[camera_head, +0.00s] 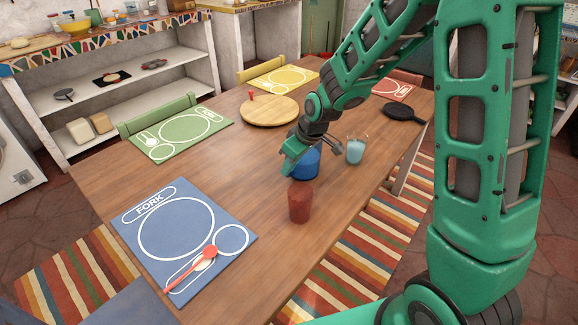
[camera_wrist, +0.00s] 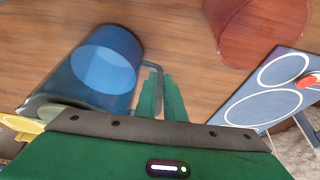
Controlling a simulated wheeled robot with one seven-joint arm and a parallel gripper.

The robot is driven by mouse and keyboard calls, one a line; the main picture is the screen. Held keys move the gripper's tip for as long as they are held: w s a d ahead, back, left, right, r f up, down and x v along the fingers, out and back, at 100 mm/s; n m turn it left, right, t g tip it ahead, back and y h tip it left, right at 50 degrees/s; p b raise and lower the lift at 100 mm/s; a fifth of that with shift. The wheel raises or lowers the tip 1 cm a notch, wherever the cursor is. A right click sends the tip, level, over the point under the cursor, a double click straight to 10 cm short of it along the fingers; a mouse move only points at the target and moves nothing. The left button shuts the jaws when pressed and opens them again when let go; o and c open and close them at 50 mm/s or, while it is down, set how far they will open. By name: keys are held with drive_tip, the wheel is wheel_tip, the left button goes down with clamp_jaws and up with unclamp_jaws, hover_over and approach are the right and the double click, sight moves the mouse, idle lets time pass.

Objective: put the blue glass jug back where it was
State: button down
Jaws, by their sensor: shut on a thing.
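The blue glass jug (camera_head: 309,163) is at the middle of the wooden table, partly hidden behind my gripper (camera_head: 291,162). In the wrist view the jug (camera_wrist: 100,72) lies left of my fingers (camera_wrist: 162,98), with its open mouth and its handle showing. My fingers are shut on the handle. I cannot tell whether the jug's base touches the table.
A red tumbler (camera_head: 299,204) stands just in front of the jug. A round wooden board (camera_head: 269,111) and a black pan (camera_head: 404,112) lie farther back. The blue placemat (camera_head: 145,235) holds a red spoon (camera_head: 197,263).

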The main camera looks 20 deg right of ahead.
drive_tip(key=c, duration=1.8)
unclamp_jaws()
drive_tip(key=shift+c, duration=0.2)
drive_tip(key=shift+r, duration=0.25)
drive_tip(key=v, duration=1.1)
drive_tip(key=shift+r, duration=0.3)
drive_tip(key=s+d+r+m+g+h, duration=0.15)
drive_tip(key=s+d+m, duration=0.45)
drive_tip(key=s+d, duration=0.65)
drive_tip(key=s+d+m, duration=0.2)
drive_tip(key=s+d, duration=0.1)
drive_tip(key=s, duration=0.3)
drive_tip(key=s+d+m+g, duration=0.1)
drive_tip(key=s+d+m, duration=0.2)
drive_tip(key=s, duration=0.2)
drive_tip(key=s+d+m+g+h, duration=0.1)
drive_tip(key=s+d+m, duration=0.1)
drive_tip(key=s, duration=0.4)
drive_tip(key=shift+s+d+r+m, duration=0.3)
drive_tip(key=shift+s+d+r, duration=0.05)
drive_tip(key=shift+d+r, duration=0.15)
